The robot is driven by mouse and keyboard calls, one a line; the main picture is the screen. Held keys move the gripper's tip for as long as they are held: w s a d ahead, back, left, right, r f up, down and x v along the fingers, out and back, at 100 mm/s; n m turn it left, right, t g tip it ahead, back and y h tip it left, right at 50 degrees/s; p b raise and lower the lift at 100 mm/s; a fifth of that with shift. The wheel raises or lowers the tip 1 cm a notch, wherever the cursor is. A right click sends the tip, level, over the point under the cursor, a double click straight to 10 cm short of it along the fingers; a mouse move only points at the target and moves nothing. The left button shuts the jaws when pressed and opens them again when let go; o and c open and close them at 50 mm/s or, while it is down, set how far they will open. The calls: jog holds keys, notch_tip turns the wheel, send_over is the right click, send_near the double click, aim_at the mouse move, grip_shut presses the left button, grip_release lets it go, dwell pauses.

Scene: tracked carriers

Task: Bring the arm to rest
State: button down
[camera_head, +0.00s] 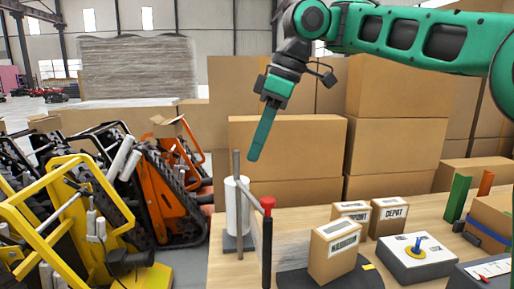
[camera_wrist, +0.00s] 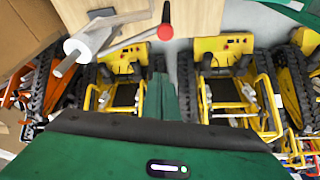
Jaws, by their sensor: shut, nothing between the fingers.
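My gripper (camera_head: 255,157) hangs from the green arm in the head view, pointing down and a little left, above the table's left end. Its green fingers are together with nothing between them. In the wrist view the closed fingers (camera_wrist: 162,98) show in the middle, over the gap between the table edge and the yellow tracked carriers. The arm reaches in from the upper right and is bent at the wrist.
The wooden table (camera_head: 222,271) holds a white roll (camera_head: 237,205) on a stand, a red-topped post (camera_head: 267,204), small labelled boxes (camera_head: 334,250) and a grey control box (camera_head: 416,258). Tracked carriers (camera_head: 75,222) crowd the left. Large cardboard boxes (camera_head: 287,147) stand behind.

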jog(key=shift+d, duration=0.1)
jog(key=s+d+f+m+h, duration=0.1)
jog(key=s+d+f+m, duration=0.1)
jog(key=d+f+m, duration=0.5)
jog(key=s+d+f+m+t, duration=0.1)
jog(key=s+d+f+m, duration=0.15)
jog(key=d, duration=0.75)
jog(key=s+d+f+m+h, duration=0.1)
jog(key=d+f+m, duration=0.45)
jog(key=d, duration=0.35)
jog(key=s+d+f+m+h, duration=0.1)
jog(key=s+d+f+m, duration=0.3)
jog(key=s, duration=0.5)
jog(key=s+d+f+m+g, duration=0.1)
jog(key=s+d+f+m, duration=0.2)
jog(key=s+d+f, duration=0.6)
jog(key=shift+s+d+f+m+g+h, duration=0.2)
jog(key=shift+s+d+m+g+h, duration=0.15)
jog(key=shift+s+d, duration=0.3)
jog(key=shift+s, duration=0.1)
